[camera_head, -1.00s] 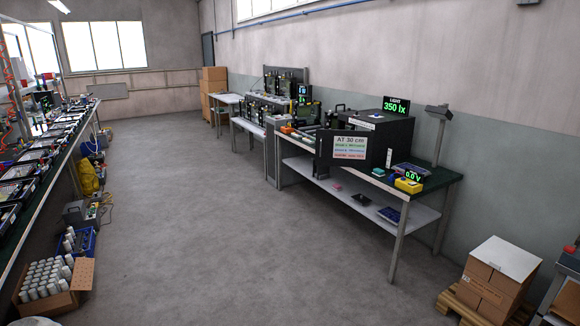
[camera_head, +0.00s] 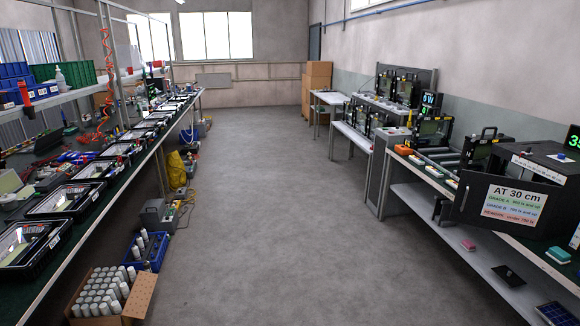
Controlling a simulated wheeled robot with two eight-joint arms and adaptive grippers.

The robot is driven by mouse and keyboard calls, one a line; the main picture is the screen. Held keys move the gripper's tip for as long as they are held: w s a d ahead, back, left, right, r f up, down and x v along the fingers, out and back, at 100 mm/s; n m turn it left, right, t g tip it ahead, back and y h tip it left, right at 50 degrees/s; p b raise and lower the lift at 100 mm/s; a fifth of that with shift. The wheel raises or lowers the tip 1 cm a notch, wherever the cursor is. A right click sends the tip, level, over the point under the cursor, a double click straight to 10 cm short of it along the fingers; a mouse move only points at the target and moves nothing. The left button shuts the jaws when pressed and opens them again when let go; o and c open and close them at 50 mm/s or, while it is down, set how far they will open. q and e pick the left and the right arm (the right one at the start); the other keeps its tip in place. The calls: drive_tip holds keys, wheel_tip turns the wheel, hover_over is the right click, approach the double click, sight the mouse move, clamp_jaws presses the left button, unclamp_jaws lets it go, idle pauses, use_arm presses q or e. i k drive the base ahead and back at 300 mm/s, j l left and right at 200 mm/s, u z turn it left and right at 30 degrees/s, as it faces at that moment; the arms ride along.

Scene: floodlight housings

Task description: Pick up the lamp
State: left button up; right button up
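Neither of my grippers is in the head view. Several black-framed floodlight units stand upright on the right-hand benches; the nearest clear one (camera_head: 432,132) is on the bench beside a black box. Another floodlight unit (camera_head: 363,119) stands farther back on a lower bench. Along the left bench lie several black trays, the nearest tray (camera_head: 36,243) at the front left, with parts in them that are too small to tell apart. I cannot tell which item is the lamp.
The grey floor (camera_head: 240,220) between the benches is clear. A carton of white cylinders (camera_head: 137,298) and a blue crate (camera_head: 158,252) stand on the floor at left. A sign reading "AT 30 cm" (camera_head: 513,205) hangs out at the right bench. Brown cartons (camera_head: 318,84) are stacked at the back.

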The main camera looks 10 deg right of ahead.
sight(475, 155)
drive_tip(key=i+l+z, duration=0.2)
drive_tip(key=i, duration=0.3)
drive_tip(key=i+j+z, duration=0.1)
drive_tip(key=i+z, duration=0.15)
drive_tip(key=i, duration=0.25)
drive_tip(key=i+j+z, duration=0.2)
drive_tip(key=i, duration=0.3)
drive_tip(key=i+j+z, duration=0.2)
drive_tip(key=i, duration=0.25)
drive_tip(key=i+j+z, duration=0.25)
drive_tip(key=i, duration=0.25)
drive_tip(key=i+l+z, duration=0.15)
drive_tip(key=i, duration=0.75)
drive_tip(key=i+z, duration=0.2)
drive_tip(key=i, duration=0.7)
drive_tip(key=i+j+z, duration=0.15)
drive_tip(key=i, duration=0.75)
